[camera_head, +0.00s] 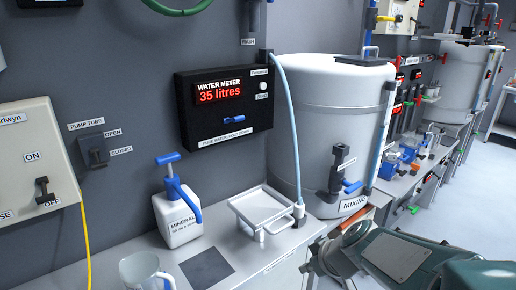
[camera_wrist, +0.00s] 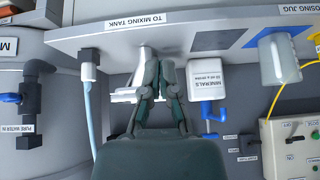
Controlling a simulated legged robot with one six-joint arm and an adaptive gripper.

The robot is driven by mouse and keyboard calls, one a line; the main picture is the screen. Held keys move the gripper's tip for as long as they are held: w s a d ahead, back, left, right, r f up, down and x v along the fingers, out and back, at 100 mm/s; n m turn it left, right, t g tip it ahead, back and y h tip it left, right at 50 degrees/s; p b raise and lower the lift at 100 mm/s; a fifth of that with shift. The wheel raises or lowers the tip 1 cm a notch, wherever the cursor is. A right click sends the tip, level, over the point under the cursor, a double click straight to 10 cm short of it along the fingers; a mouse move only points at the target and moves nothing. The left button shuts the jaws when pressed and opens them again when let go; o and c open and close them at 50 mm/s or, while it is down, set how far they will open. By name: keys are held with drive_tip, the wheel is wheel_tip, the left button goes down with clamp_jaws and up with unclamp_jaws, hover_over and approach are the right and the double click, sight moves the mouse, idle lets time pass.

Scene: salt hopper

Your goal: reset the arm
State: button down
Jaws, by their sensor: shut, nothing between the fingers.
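My arm (camera_head: 395,256) reaches in from the lower right in the head view, in front of the bench and the mixing tank. In the wrist view my gripper (camera_wrist: 159,68) shows in the middle with its dark fingers close together. It is shut and empty. Behind the fingers is the white tray (camera_wrist: 122,97), partly hidden by them. I cannot tell the distance between them. The tray also shows in the head view (camera_head: 262,207) on the bench.
A minerals bottle (camera_head: 177,215), a clear jug (camera_head: 143,270) and a dark square mat (camera_head: 206,267) are on the bench. The white mixing tank (camera_head: 325,120) stands behind my arm. A water meter (camera_head: 222,102) reads 35 litres. A blue hose (camera_head: 288,130) hangs beside the tank.

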drive_tip(key=s+d+r+m+h, duration=0.1)
drive_tip(key=s+r+m+h, duration=0.1)
drive_tip(key=s, duration=0.5)
drive_tip(key=s+d+r+m+h, duration=0.2)
drive_tip(key=s+r+m, duration=0.2)
drive_tip(key=s, duration=0.4)
drive_tip(key=shift+s+r+m, duration=0.25)
drive_tip(key=shift+r+m, duration=0.05)
